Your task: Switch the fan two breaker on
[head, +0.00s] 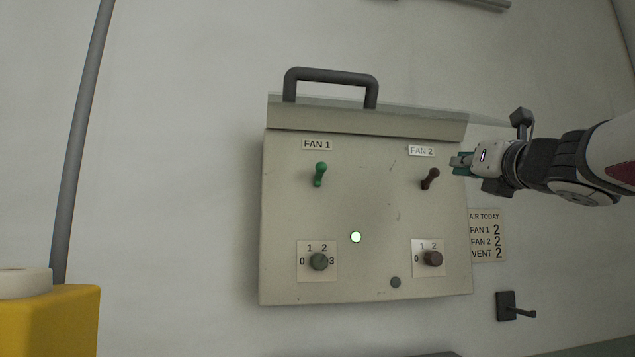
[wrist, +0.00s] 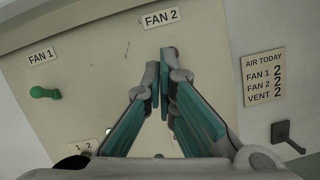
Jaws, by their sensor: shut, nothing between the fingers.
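The fan two breaker (head: 430,178) is a dark red-brown lever under the FAN 2 label (head: 421,151) on the right side of a beige panel (head: 370,205). Its knob appears tilted slightly up and right. My gripper (head: 457,164) is shut and empty, just right of and slightly above the lever in the head view; I see no clear contact. The green fan one lever (head: 320,174) is at the left, also in the wrist view (wrist: 44,93).
A grey handle (head: 330,73) and a raised cover top the panel. Rotary knobs (head: 319,261) (head: 433,258), a lit lamp (head: 356,237) and a dark one (head: 395,282) sit below. An AIR TODAY sign (head: 486,235) and a hook (head: 508,306) are on the right.

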